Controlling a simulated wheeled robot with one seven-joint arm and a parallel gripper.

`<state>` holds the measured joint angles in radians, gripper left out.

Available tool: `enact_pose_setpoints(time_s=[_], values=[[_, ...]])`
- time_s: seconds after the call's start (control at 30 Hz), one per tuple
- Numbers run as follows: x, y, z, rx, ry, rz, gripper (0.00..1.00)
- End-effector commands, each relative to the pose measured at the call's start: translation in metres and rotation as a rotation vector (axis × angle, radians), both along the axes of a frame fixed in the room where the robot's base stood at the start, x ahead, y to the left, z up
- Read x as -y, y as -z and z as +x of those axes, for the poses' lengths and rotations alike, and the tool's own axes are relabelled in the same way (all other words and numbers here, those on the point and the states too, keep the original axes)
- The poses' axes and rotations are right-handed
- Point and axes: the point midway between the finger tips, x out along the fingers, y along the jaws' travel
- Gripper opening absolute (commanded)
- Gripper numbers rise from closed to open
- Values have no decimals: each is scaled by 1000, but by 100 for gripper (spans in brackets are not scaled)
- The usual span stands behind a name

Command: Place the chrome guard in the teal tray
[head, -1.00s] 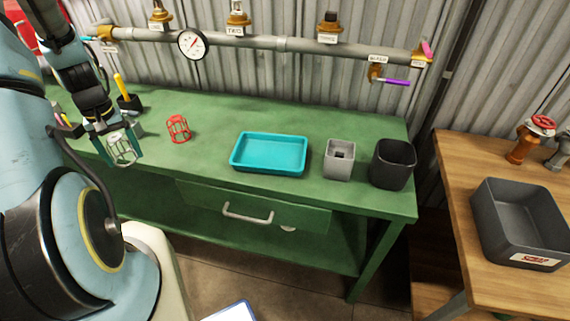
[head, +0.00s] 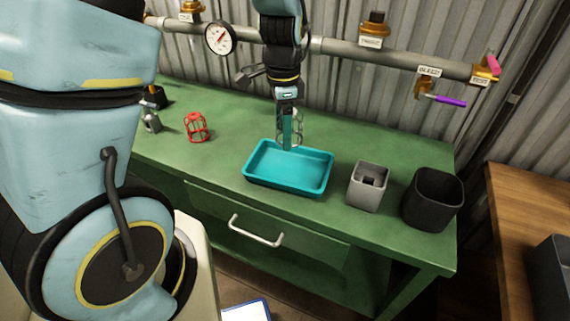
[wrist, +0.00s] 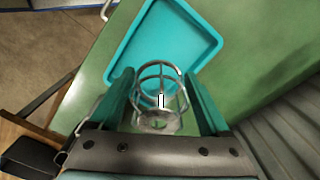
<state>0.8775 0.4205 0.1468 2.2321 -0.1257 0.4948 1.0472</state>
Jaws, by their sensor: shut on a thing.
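The chrome guard (wrist: 161,92) is a small wire cage held between the two teal fingers of my gripper (wrist: 165,100) in the wrist view. In the head view my gripper (head: 288,130) is above the back part of the teal tray, and the guard (head: 297,126) shows partly behind a finger. The teal tray (head: 262,180) is a shallow, empty-looking rectangle on the green bench. In the wrist view the tray (wrist: 145,45) lies beyond the guard. I cannot tell the exact height of the guard over the tray.
A red cage guard (head: 197,127) stands on the green bench (head: 225,165) left of the tray. A grey square holder (head: 368,188) and a black bin (head: 433,200) stand right of it. A pipe with a gauge (head: 220,38) and valves runs along the back.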

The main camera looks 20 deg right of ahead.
Motion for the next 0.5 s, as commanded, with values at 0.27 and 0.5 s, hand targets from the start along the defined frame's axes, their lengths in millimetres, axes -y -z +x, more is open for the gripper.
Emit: enact_pose_setpoints(time_s=[0.27, 0.5], values=[[1, 40, -5, -6, 25, 5, 25], [2, 62, -4, -4, 22, 2, 25]])
